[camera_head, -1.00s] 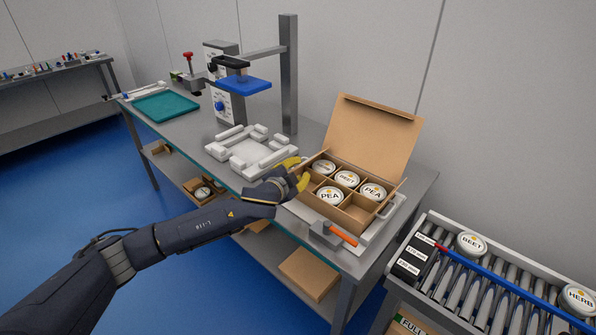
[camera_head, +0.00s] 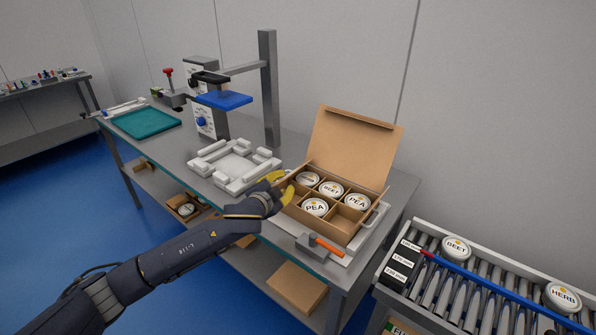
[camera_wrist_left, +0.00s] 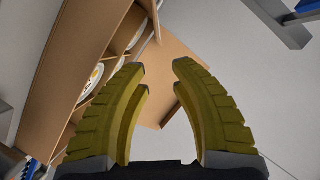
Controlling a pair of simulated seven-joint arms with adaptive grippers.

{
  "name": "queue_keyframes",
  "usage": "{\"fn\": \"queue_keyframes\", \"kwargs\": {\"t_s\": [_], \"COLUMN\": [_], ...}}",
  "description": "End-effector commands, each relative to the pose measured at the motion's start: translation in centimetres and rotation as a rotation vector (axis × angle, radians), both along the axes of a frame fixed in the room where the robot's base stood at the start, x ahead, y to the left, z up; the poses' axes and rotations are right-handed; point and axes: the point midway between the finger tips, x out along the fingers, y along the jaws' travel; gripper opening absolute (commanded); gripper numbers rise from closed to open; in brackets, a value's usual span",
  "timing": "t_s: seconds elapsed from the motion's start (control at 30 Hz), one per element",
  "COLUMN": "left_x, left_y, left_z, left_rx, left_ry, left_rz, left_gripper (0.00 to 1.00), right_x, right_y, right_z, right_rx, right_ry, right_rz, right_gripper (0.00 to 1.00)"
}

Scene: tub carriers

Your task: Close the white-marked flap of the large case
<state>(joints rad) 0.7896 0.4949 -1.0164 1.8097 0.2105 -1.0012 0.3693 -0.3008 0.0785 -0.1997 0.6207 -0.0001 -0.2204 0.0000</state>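The large case (camera_head: 283,222) is an open cardboard box with dividers, its tall lid (camera_head: 352,143) standing up at the back. Several round white-lidded tubs, such as a PEA tub (camera_head: 314,207), sit in its compartments; at least one front compartment looks empty. Narrow side flaps stand open at its left and right ends. I cannot make out a white mark on either. My left gripper (camera_head: 281,187) is at the case's left end, by the left flap. In the left wrist view, its yellow fingers (camera_wrist_left: 160,85) are apart with nothing gripped, the cardboard beyond them. My right gripper is not in view.
A white fixture (camera_head: 235,165) stands left of the case, near a press with a blue plate (camera_head: 223,100). An orange-handled tool (camera_head: 328,247) lies in front of the case. A roller rack (camera_head: 470,285) with tubs stands at the right.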

Motion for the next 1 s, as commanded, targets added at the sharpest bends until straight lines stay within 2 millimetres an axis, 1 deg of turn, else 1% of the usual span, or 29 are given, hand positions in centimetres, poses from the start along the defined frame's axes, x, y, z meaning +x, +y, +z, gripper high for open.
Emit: {"fn": "queue_keyframes", "kwargs": {"t_s": [0.03, 0.1, 0.6, 0.8, 1.0], "left_x": [0.8, 1.9, 8.7, 10.6, 11.8], "left_y": [-0.4, -0.7, -3.0, -3.7, -4.1], "left_z": [-0.1, -0.4, -2.3, -2.9, -3.3], "left_rx": [0.000, 0.001, 0.000, 0.000, 0.000], "left_ry": [0.000, -0.001, 0.000, 0.000, 0.000], "left_rz": [0.000, 0.000, 0.001, 0.001, 0.000], "left_gripper": [0.24, 0.24, 0.24, 0.24, 0.24], "right_x": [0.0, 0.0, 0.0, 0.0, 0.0], "right_y": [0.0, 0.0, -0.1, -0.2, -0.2], "right_z": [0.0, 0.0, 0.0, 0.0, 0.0], "right_rx": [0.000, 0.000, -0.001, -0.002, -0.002], "right_ry": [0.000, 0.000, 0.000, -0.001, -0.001], "right_rz": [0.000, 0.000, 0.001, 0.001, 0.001], "right_gripper": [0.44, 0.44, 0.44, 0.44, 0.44]}}
